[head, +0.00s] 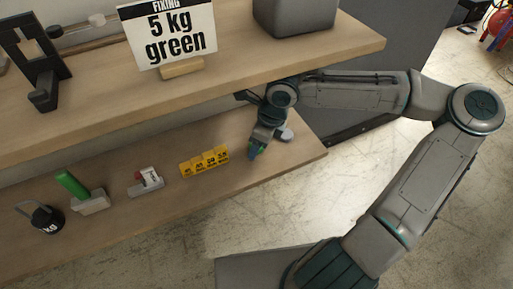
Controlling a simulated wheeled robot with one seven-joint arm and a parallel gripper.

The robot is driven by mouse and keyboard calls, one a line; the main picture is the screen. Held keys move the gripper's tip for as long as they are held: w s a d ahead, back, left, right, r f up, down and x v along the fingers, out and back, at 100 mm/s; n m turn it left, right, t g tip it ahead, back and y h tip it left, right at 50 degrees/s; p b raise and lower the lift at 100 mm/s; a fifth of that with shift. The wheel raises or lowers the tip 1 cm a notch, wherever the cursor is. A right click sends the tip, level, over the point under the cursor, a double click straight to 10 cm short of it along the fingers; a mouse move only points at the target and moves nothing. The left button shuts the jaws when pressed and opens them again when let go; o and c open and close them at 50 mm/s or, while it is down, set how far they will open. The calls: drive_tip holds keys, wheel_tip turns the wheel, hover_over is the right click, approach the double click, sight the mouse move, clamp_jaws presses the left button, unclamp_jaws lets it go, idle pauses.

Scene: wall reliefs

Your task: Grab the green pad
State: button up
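A green, rounded slab-like piece (72,183), which may be the green pad, stands tilted at a pale grey block (90,202) on the lower shelf at the left. Whether it is fixed to the block I cannot tell. My gripper (256,150) is at the right part of the lower shelf, pointing down, far to the right of the green piece. Its tips look small and dark, with a blue-green tint, and whether they are open or hold anything I cannot tell.
The lower shelf (150,225) also bears a black kettle-like weight (42,218), a red-and-white item (146,181), yellow blocks (204,162) and a grey disc (286,135) beside my gripper. The upper shelf (240,72) overhangs, with a "5 kg green" sign (172,34), black bracket (40,70) and grey box (294,14).

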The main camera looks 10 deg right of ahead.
drive_tip(key=c, duration=1)
drive_tip(key=shift+c, duration=0.2)
drive_tip(key=shift+r, duration=0.15)
